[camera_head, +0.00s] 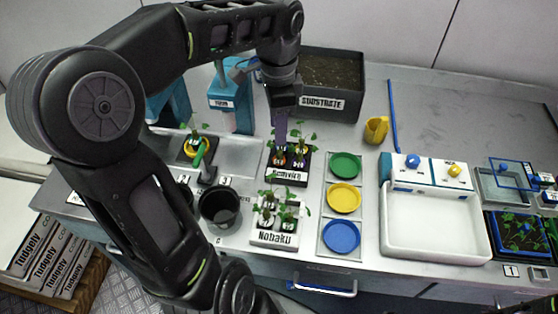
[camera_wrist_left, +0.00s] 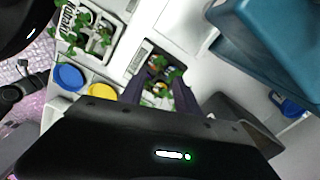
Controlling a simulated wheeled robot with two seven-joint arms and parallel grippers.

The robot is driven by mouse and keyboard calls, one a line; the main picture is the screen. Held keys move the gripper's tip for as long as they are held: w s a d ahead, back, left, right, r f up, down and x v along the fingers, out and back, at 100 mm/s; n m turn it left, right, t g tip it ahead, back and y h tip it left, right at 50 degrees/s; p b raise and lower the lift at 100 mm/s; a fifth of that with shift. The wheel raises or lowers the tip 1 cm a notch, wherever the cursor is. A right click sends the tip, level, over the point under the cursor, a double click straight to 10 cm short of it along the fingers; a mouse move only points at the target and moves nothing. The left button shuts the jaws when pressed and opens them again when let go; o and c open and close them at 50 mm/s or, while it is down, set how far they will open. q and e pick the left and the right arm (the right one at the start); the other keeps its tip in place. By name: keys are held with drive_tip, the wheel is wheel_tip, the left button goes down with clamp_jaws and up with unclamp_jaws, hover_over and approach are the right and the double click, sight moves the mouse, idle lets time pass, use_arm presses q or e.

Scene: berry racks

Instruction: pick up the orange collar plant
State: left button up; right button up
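Several small leafy plants stand in a black labelled tray (camera_head: 287,180) near the middle of the bench. A plant with an orange-looking collar (camera_head: 280,158) is at the tray's left side, but the collar is too small to be sure of its colour. My left gripper (camera_head: 281,140) points down right over this tray, its purple fingers close to the plants. In the left wrist view the fingers (camera_wrist_left: 160,84) are apart, with the plants and their warm-coloured collars (camera_wrist_left: 158,62) beyond and between them. I see nothing clearly held. My right gripper is not in view.
A white tray of plants (camera_head: 274,239) stands in front, beside a black pot (camera_head: 219,222). Green (camera_head: 345,165), yellow (camera_head: 344,197) and blue (camera_head: 341,236) discs lie to the right. The substrate box (camera_head: 345,105) is behind. A white basin (camera_head: 436,225) stands farther right.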

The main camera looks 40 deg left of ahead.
sight(279, 151)
use_arm(q)
drive_tip(key=shift+f, duration=0.9)
drive_tip(key=shift+f, duration=0.1)
wheel_tip(279, 151, down, 5)
drive_tip(key=shift+d+p, duration=0.1)
drive_tip(key=shift+p, duration=0.35)
drive_tip(key=shift+c, duration=0.5)
clamp_jaws()
idle(0.6)
